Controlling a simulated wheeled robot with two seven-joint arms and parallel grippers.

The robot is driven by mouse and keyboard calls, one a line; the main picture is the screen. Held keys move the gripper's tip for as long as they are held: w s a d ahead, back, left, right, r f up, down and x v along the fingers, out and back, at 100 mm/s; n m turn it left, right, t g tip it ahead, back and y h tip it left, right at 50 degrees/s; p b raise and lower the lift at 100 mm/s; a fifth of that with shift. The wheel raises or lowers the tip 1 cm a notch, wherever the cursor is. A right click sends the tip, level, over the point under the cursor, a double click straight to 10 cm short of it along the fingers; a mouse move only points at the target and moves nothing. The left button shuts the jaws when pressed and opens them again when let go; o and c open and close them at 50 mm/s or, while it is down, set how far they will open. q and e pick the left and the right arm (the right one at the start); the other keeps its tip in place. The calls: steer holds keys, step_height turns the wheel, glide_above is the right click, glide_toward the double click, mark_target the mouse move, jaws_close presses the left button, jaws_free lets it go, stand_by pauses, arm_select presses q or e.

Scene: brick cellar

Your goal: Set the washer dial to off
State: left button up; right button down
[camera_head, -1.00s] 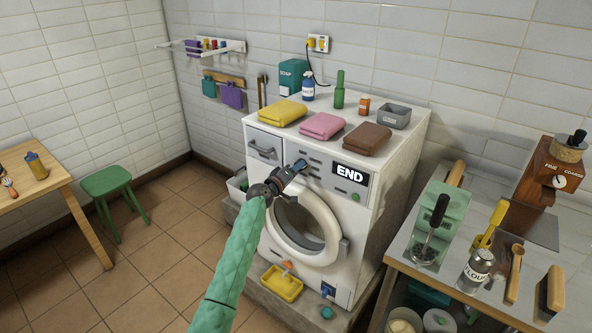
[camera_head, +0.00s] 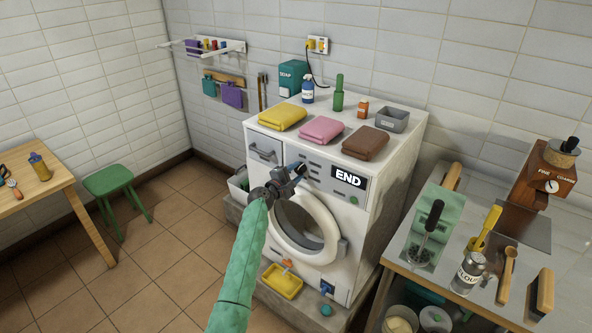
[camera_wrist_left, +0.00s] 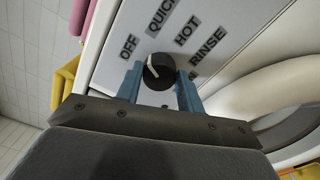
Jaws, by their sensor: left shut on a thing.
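The white washer (camera_head: 372,205) stands against the tiled wall, with a display reading END. Its black dial (camera_wrist_left: 160,72) shows in the left wrist view, with a white pointer mark on the side facing the labels OFF (camera_wrist_left: 129,47) and QUICK (camera_wrist_left: 161,17). I cannot tell exactly which label the mark lines up with. HOT and RINSE labels follow to the right, and another label is partly hidden. My left gripper (camera_head: 299,169) is at the washer's front panel, its blue fingers on either side of the dial and shut on it. In the head view the gripper hides the dial. My right gripper is not in view.
The round door (camera_head: 305,228) is below the panel. A counter (camera_head: 405,262) with tools stands at right. A green stool (camera_head: 108,180) and wooden table (camera_head: 55,187) are at left.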

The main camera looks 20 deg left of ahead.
arm_select(q)
steer(key=n+p, duration=0.1)
steer(key=n, duration=0.2)
steer(key=shift+a+r+p, duration=0.1)
steer(key=shift+p, duration=0.25)
steer(key=shift+n+p, duration=0.5)
steer(key=shift+n, duration=0.5)
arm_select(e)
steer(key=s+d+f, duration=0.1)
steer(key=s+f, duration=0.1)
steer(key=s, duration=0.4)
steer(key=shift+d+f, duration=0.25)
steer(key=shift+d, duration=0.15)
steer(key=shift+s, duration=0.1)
arm_select(q)
steer(key=o, duration=1)
steer(key=shift+s, duration=0.1)
steer(key=shift+s+a+f, duration=0.15)
steer(key=shift+s+f, duration=0.1)
steer(key=shift+s, duration=0.05)
steer(key=shift+b+v, duration=1.35)
steer(key=shift+v, duration=2.1)
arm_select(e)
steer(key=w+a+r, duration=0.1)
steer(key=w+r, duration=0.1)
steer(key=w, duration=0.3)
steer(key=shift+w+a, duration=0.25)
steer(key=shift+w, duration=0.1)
arm_select(q)
steer(key=shift+r, duration=0.15)
